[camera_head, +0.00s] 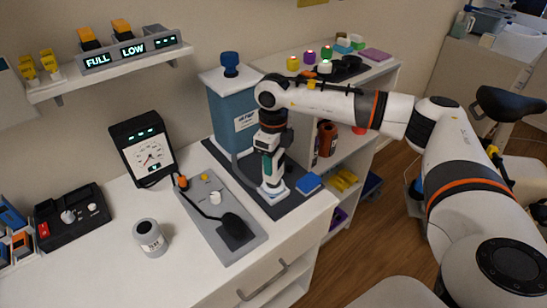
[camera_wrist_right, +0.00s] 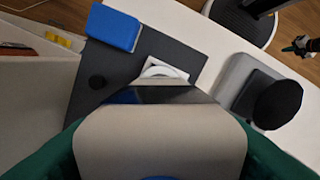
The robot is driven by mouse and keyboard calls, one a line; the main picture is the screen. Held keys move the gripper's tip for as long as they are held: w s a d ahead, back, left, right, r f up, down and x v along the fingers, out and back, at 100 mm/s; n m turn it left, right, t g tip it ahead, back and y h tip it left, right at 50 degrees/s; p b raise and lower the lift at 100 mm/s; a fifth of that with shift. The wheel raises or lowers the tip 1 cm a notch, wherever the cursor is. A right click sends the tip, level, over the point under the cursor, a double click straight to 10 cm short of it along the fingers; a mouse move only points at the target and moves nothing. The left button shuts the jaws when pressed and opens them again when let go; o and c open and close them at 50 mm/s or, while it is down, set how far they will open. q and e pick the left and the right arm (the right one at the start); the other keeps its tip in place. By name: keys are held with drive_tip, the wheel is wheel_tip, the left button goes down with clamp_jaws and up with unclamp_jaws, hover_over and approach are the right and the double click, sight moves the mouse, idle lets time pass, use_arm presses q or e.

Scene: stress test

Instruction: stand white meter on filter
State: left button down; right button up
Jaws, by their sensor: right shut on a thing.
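My right gripper (camera_head: 271,180) points down over the dark base plate (camera_head: 298,196) in front of the blue tank. It is shut on a pale, boxy thing (camera_wrist_right: 160,145), which I take for the white meter. In the wrist view it sits between the green fingers and hides what is under it. A white square with a round rim (camera_wrist_right: 164,70) shows just beyond it on the dark plate; I cannot tell whether they touch. The blue tank (camera_head: 225,108) may be the filter; its label is too small to read surely. A small dark shape (camera_wrist_right: 300,45) may be my left gripper.
A blue block (camera_head: 308,183) lies right of the gripper. A grey panel (camera_head: 207,187) with a black pad stands left of it. A black dial gauge (camera_head: 147,152) and a grey canister (camera_head: 150,238) are farther left. The white counter's front is mostly clear.

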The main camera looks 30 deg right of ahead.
idle(0.3)
drive_tip(key=o, duration=1.1)
wheel_tip(320, 180, up, 12)
drive_tip(key=shift+r+b, duration=0.1)
drive_tip(key=shift+b, duration=0.85)
